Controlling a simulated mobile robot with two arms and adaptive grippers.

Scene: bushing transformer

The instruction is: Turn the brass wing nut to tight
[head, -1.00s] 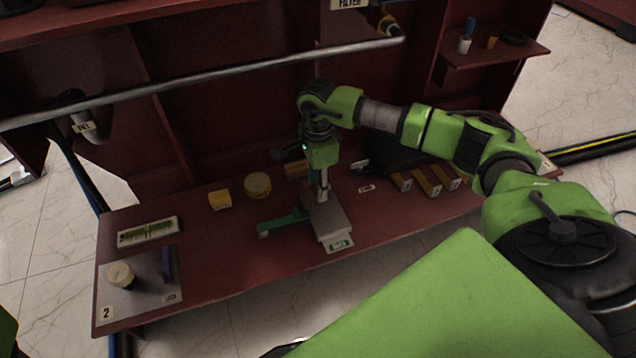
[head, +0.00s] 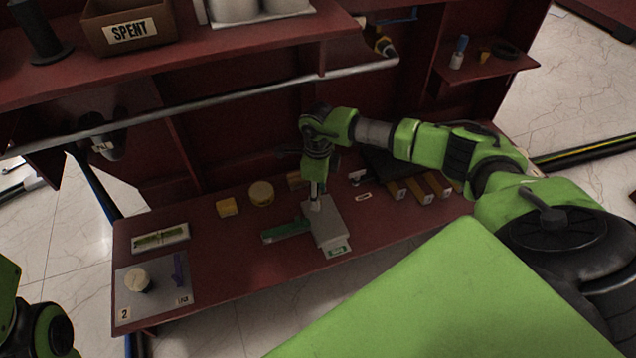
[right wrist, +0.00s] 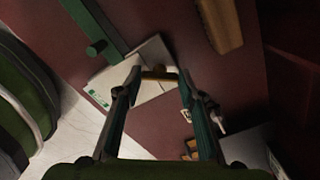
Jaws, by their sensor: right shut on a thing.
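The brass wing nut (right wrist: 158,73) shows in the right wrist view as a small brass-brown piece between the fingertips, over a pale plate. My right gripper (right wrist: 158,78) is shut on it, with one finger at each side. In the head view my right gripper (head: 315,194) points down at the pale plate (head: 332,232), and the wing nut is hidden there. The plate has a green label at its front. A green bar (head: 286,231) reaches left from it. I cannot read how tight the nut is. My left gripper is not in view.
On the red bench are a yellow block (head: 227,207), a round yellow tin (head: 261,193) and a grey mat (head: 128,289) with a pale knob. Several yellow-ended blocks lie to the right. A metal rail (head: 220,97) crosses behind, below a shelf with a SPENT box (head: 129,26).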

